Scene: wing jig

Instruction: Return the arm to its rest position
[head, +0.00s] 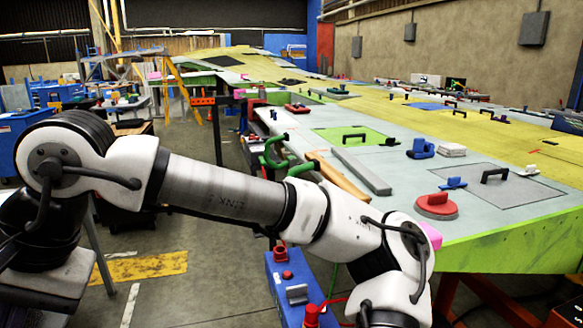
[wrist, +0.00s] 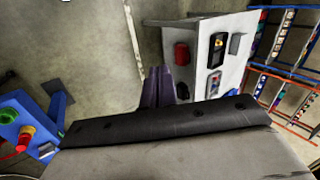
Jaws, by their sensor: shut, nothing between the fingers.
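My arm (head: 220,190) spans the left foreground of the head view, then bends down at the lower right. My gripper is out of the head view, below its bottom edge. In the wrist view the dark purple fingers of my gripper (wrist: 157,88) stand together past a black bar, with no gap between them. They hold nothing. Behind them is blurred grey ground.
The wing panel (head: 480,222) with pads and handles lies right of my arm. A blue box (head: 284,300) with red knobs stands close behind the forearm. The wrist view shows a pale cabinet (wrist: 240,22) and a rack (wrist: 284,68) at right. Grey floor (head: 215,275) is open below the arm.

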